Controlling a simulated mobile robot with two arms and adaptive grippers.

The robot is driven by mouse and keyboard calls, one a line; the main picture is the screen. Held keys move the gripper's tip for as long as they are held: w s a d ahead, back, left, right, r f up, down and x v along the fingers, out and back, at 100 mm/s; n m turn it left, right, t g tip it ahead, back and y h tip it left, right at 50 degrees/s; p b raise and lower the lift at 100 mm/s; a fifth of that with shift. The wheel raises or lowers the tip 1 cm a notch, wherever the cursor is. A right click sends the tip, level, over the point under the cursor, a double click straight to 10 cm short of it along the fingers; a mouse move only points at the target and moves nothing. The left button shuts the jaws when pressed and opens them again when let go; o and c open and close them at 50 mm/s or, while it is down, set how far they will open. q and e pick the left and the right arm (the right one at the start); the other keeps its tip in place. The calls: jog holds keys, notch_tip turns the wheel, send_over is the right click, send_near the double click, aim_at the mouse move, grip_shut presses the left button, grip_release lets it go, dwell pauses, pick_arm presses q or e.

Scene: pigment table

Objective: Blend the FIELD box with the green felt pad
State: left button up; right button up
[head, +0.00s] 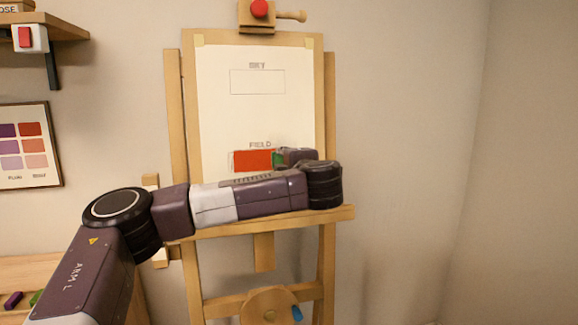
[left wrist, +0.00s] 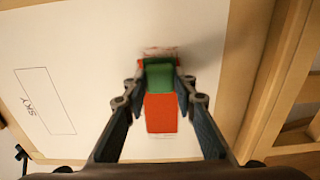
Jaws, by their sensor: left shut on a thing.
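The FIELD box (head: 252,161) is a red-orange filled rectangle low on the white sheet (head: 222,110) on the easel. In the left wrist view the red fill (left wrist: 161,113) shows next to the green felt pad (left wrist: 159,76). My left gripper (left wrist: 159,80) is shut on the green pad, which is over one end of the box and appears to be against the paper. In the head view only a sliver of the green pad (head: 279,160) shows; my left arm hides the box's lower edge. My right gripper is in neither view.
The SKY box (head: 257,82) above is an empty outline. The wooden easel (head: 330,110) frames the sheet, with a ledge (head: 345,213) below. A red knob (head: 259,8) tops it. A color chart (head: 25,146) hangs at left. A side table (head: 25,270) holds crayon-like sticks. The right wall is clear.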

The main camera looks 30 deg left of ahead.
pick_arm(q)
jog(key=shift+s+a, duration=0.3)
jog(key=shift+s, duration=0.1)
jog(key=shift+s+a+f+b, duration=0.1)
jog(key=shift+s+a+b, duration=0.65)
jog(key=shift+b, duration=0.1)
jog(key=shift+s+a, duration=0.1)
jog(key=shift+s, duration=0.05)
jog(key=shift+s+a, duration=0.15)
jog(key=shift+s, duration=0.05)
jog(key=shift+s+a+b, duration=0.75)
jog(key=shift+s+b, duration=0.15)
jog(key=shift+s+a+b, duration=0.7)
jog(key=shift+s+a, duration=0.2)
jog(key=shift+s, duration=0.15)
jog(key=shift+s+a, duration=0.2)
jog(key=shift+s+a+b, duration=0.65)
jog(key=shift+s+a, duration=0.05)
jog(key=shift+s, duration=0.15)
jog(key=shift+b, duration=0.4)
jog(key=shift+w+d, duration=0.35)
jog(key=shift+w, duration=0.05)
jog(key=shift+w+d, duration=0.65)
jog(key=shift+w, duration=0.1)
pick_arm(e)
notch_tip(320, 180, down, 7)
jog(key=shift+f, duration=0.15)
